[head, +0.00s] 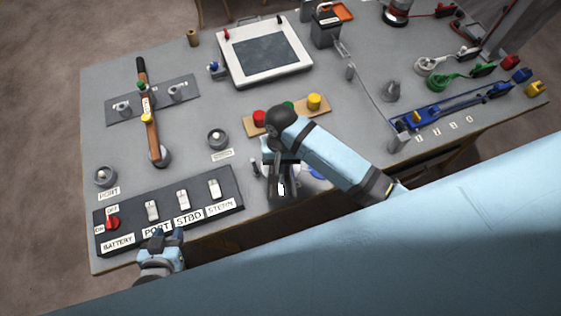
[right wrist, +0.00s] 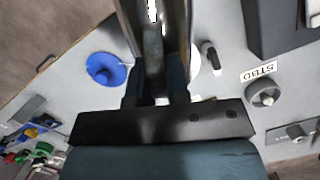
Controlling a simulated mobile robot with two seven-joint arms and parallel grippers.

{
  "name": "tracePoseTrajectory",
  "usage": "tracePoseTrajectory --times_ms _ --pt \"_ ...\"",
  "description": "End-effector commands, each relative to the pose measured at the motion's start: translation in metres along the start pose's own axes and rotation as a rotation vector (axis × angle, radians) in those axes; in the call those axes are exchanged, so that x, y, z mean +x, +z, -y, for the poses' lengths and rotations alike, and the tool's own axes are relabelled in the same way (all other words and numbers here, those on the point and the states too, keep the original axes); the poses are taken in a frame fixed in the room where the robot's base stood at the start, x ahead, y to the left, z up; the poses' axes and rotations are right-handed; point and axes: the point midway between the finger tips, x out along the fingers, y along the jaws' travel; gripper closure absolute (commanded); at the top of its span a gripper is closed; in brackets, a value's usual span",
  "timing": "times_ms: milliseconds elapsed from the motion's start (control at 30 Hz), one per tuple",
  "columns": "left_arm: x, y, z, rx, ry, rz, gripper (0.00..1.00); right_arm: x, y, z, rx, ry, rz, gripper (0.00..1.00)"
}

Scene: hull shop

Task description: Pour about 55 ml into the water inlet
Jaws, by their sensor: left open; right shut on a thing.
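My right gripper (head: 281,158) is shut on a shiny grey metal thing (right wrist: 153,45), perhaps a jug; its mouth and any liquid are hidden. It also shows below the gripper in the head view (head: 283,187), over the table's front edge. A round blue piece (right wrist: 105,68), perhaps the funnel of the water inlet, is left of the held thing in the right wrist view. In the head view it is mostly hidden behind my right arm (head: 318,173). I see no water stream. My left gripper (head: 166,239) is open and empty at the front edge, by the switch panel.
The switch panel (head: 235,188) with a red knob (head: 112,223) lies at the front left. A board with red, green and yellow buttons (head: 314,102) is behind my right gripper. Cables with coloured plugs (head: 440,82) lie right.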

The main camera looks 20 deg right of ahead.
Motion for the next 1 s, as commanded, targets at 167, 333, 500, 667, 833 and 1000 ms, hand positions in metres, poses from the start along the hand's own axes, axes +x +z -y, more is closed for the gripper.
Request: tracePoseTrajectory --times_ms 167,333,500,667,833,1000 --pt "-0.0005 0.0007 -0.0003 0.0 0.0 0.002 0.57 -0.0008 0.0003 0.0001 0.0 -0.001 0.005 1.0" --pt "-0.0005 0.002 -0.0005 -0.001 0.001 0.004 0.57 -0.001 0.0004 0.0001 0.0 0.0 0.013 1.0" --pt "-0.0005 0.0036 -0.0007 -0.001 0.001 0.007 0.57 -0.0014 0.0002 -0.0001 0.0 0.0 0.022 1.0" --pt "-0.0005 0.0036 -0.0008 -0.001 0.001 0.007 0.57 -0.0018 0.0003 -0.0002 0.0 0.0 0.031 1.0" --pt "-0.0005 0.0035 -0.0009 -0.001 0.001 0.007 0.57 -0.0022 0.0002 -0.0001 0.0 0.0 0.041 1.0" --pt "-0.0005 0.0031 -0.001 -0.001 0.001 0.006 0.57 -0.0026 0.0 -0.0001 0.0 -0.001 0.05 1.0"
